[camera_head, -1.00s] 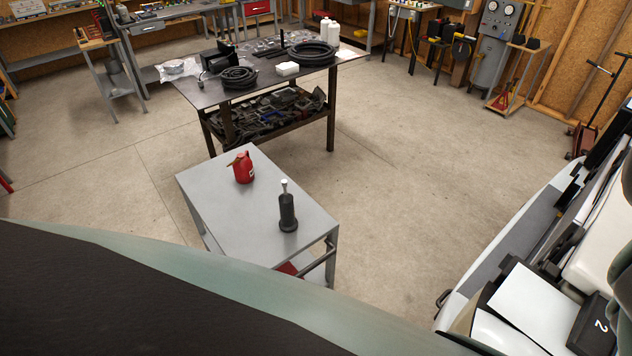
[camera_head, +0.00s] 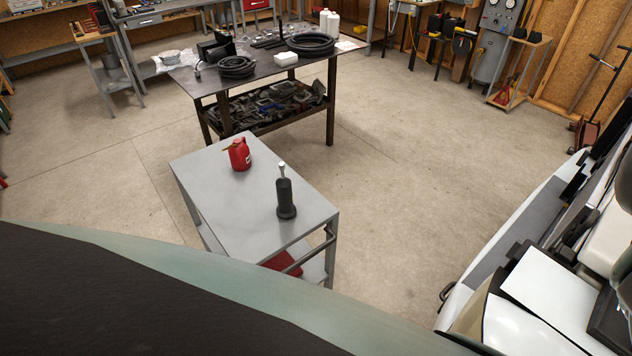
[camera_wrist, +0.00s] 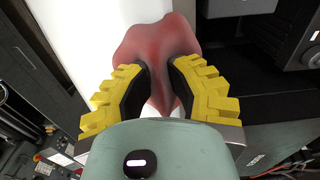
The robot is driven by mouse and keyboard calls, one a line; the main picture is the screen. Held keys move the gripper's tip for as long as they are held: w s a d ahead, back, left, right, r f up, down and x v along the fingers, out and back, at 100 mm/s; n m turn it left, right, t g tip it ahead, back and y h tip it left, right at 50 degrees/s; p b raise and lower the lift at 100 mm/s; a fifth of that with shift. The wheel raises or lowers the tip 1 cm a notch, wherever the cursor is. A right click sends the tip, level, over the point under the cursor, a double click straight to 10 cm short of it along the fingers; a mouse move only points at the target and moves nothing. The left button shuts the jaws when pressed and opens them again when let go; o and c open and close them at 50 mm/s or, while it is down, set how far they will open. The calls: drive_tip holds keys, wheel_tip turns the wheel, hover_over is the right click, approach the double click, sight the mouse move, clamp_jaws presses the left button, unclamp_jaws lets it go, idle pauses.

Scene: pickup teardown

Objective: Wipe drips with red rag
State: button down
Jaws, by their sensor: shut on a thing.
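The red rag (camera_wrist: 160,45) is in the wrist view, bunched and hanging between the two yellow-padded fingers of my gripper (camera_wrist: 160,80). My gripper is shut on it. The rag lies in front of a white surface (camera_wrist: 85,25), and I cannot tell whether it touches that surface. No drips can be made out in either view. My gripper cannot be made out in the head view.
A dark workbench (camera_head: 185,82) stands behind. White panels (camera_head: 545,285) are at right. Open floor (camera_head: 410,180) lies between.

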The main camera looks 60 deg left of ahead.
drive_tip(key=shift+w+a+f, duration=0.1)
drive_tip(key=shift+a, duration=0.15)
drive_tip(key=shift+r+p, duration=0.4)
drive_tip(key=shift+p, duration=0.05)
drive_tip(key=shift+a+r+p, duration=0.15)
drive_tip(key=shift+r+p, duration=0.7)
drive_tip(key=shift+r, duration=0.45)
drive_tip(key=shift+a+r+p, duration=0.1)
drive_tip(key=shift+r+p, duration=0.75)
drive_tip(key=shift+r, duration=0.45)
drive_tip(key=shift+a+r+p, duration=0.1)
drive_tip(key=shift+r+p, duration=0.75)
drive_tip(key=shift+r, duration=0.7)
